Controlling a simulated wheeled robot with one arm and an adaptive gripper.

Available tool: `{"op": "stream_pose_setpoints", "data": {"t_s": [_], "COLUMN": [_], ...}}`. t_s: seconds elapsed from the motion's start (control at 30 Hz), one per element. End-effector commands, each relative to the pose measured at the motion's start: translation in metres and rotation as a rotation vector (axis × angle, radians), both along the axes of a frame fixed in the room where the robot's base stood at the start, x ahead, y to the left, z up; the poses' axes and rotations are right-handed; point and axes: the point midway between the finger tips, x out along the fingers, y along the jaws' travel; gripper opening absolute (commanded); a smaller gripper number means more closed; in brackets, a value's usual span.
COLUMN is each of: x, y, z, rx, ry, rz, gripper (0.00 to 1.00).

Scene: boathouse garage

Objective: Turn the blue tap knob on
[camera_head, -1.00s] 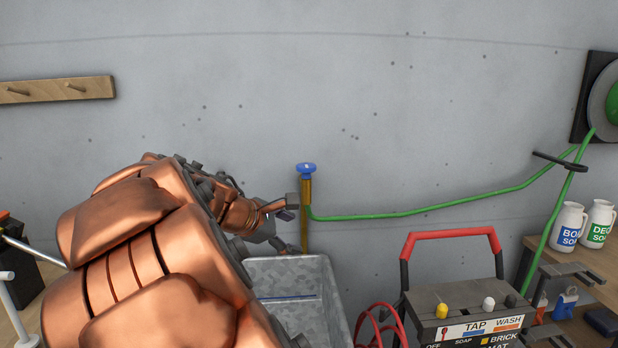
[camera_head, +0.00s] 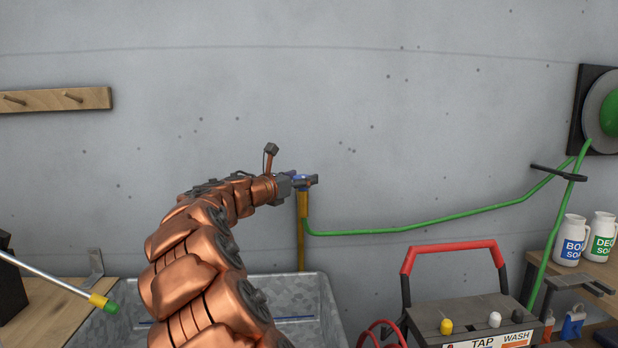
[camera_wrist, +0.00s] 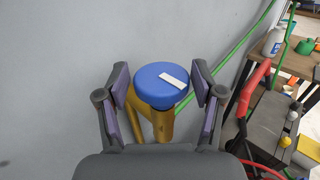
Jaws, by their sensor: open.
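The blue tap knob (camera_wrist: 158,86) is round, with a white mark on its top, and sits on a brass pipe (camera_wrist: 163,124) in the wrist view. My gripper (camera_wrist: 159,84) is open, with one finger on each side of the knob. Small gaps show between the pads and the knob in that view. In the head view, my gripper (camera_head: 306,180) is at the top of the brass pipe (camera_head: 302,225), and its fingers hide most of the knob there.
A galvanized basin (camera_head: 310,290) stands below the pipe. A green hose (camera_head: 420,225) runs right to a reel on the wall. A machine with a red handle (camera_head: 450,247) stands at right, near two white jugs (camera_head: 566,242).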

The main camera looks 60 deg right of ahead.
Motion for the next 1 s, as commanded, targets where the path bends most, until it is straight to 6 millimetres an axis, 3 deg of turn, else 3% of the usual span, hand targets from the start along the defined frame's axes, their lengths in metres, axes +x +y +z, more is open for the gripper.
{"op": "stream_pose_setpoints", "data": {"t_s": [0.23, 0.63, 1.0], "x": [-0.004, -0.004, -0.004], "y": [-0.027, -0.033, -0.033], "z": [0.0, 0.001, 0.0], "rx": [0.0, 0.0, 0.0], "ry": [0.0, -0.002, -0.002], "rz": [-0.002, -0.001, 0.0], "gripper": [0.67, 0.66, 0.28]}}
